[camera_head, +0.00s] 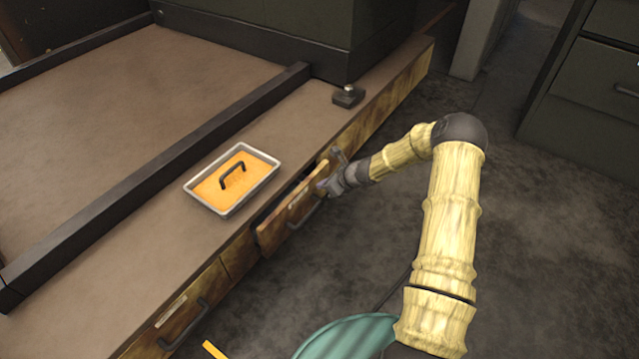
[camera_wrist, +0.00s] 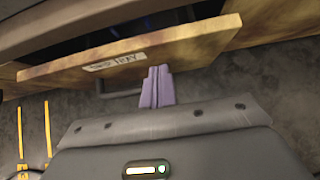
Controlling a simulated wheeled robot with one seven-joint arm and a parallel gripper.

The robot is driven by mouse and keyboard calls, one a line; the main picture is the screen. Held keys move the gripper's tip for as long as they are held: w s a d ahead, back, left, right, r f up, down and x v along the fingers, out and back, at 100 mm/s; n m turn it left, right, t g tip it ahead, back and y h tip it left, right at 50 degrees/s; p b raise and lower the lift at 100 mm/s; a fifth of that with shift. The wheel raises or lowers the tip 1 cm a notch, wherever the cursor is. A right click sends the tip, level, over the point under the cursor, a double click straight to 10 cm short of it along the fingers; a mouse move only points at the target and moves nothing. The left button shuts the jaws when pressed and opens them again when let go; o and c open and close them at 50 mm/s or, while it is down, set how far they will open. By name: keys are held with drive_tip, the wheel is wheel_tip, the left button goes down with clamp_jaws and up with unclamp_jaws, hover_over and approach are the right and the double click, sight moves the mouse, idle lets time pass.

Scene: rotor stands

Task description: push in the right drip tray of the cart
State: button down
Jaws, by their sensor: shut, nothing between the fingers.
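The right drip tray (camera_head: 288,216) of the cart stands partly out, with a dark gap behind its yellow-brown front panel. It has a dark bar handle and a pale label. In the wrist view its front (camera_wrist: 195,45) runs across the top, with a label and the handle at its lower edge. My gripper (camera_head: 328,178) is at the far right end of this front. The wrist view shows my gripper's pale purple fingers (camera_wrist: 158,70) closed together, with nothing between them. Their tips overlap the front panel's lower edge, right of the handle; I cannot tell whether they touch.
The cart's left tray (camera_head: 178,322) looks flush and has a handle and label. A metal pan (camera_head: 233,180) with an orange, handled insert lies on the cart top (camera_head: 100,290). A dark cabinet (camera_head: 585,100) stands at right. The floor between is mostly clear.

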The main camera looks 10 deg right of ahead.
drive_tip(key=p+v, duration=0.4)
drive_tip(key=v, duration=0.7)
drive_tip(key=shift+s+d+f+p, duration=0.3)
drive_tip(key=shift+s+p, duration=0.05)
drive_tip(key=shift+p, duration=0.05)
drive_tip(key=c, duration=1.6)
unclamp_jaws()
drive_tip(key=shift+a+r, duration=0.1)
drive_tip(key=shift+r, duration=0.1)
drive_tip(key=shift+o, duration=0.8)
drive_tip(key=s+a+r+n+g+p, duration=0.2)
drive_tip(key=s+a+r+n+p, duration=0.1)
drive_tip(key=r+n, duration=0.3)
drive_tip(key=shift+s+a+r+n+h, duration=0.3)
drive_tip(key=shift+s+a+r+n, duration=0.15)
drive_tip(key=shift+s+r, duration=0.35)
drive_tip(key=s+a+r+n+g+h+p, duration=0.1)
drive_tip(key=s+r+n+h+p, duration=0.4)
drive_tip(key=s+r+n, duration=1.5)
wheel_tip(320, 180, up, 5)
drive_tip(key=s+p, duration=0.1)
drive_tip(key=p, duration=0.3)
drive_tip(key=shift+s+g+h+p, duration=0.3)
drive_tip(key=shift+s+g+h, duration=0.05)
drive_tip(key=shift+g+h, duration=0.05)
